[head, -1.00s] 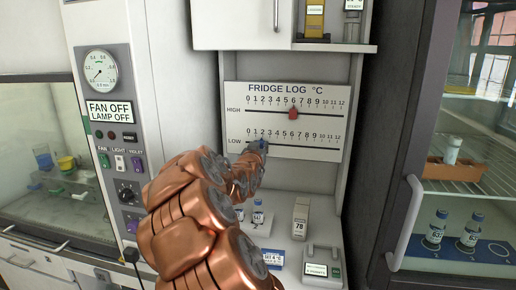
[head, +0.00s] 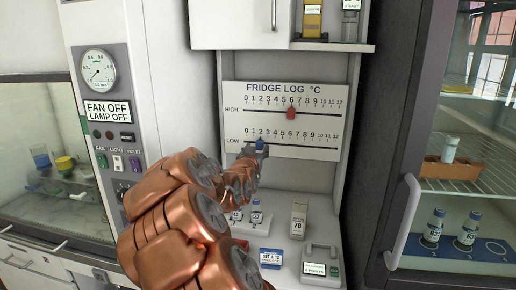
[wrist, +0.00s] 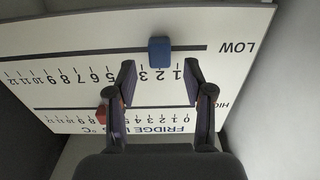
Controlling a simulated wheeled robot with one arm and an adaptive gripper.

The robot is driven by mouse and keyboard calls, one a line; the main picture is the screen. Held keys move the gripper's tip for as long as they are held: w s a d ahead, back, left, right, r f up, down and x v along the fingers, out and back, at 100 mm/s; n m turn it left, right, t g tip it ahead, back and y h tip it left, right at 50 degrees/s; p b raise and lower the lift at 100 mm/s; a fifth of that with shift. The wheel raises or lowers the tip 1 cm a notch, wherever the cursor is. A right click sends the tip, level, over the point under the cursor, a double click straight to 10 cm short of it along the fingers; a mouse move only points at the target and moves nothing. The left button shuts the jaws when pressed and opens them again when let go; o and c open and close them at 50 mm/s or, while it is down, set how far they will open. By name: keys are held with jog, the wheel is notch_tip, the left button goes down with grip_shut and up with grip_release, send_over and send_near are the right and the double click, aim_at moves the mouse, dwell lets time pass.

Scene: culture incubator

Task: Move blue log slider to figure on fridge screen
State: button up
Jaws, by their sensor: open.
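The blue slider (head: 261,144) sits on the LOW line of the white fridge log board (head: 300,155), at about 2. In the wrist view, which shows the board upside down, the blue slider (wrist: 159,50) is just beyond my fingertips, in line with the gap between them. My gripper (wrist: 160,70) is open and empty; in the head view my gripper (head: 248,151) is at the LOW line beside the slider, partly hidden by my arm. The red slider (head: 291,113) is at about 6 on the HIGH line. I cannot make out a fridge screen figure.
Vials (head: 256,212), a box marked 78 (head: 299,221) and a small blue-and-white SET sign (head: 271,257) stand on the counter below. A glass-door cabinet with a handle (head: 404,222) is at the right. A control panel (head: 113,135) is at the left.

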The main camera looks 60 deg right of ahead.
jog(key=v, duration=0.8)
jog(key=shift+s+a, duration=0.2)
dwell(0.4)
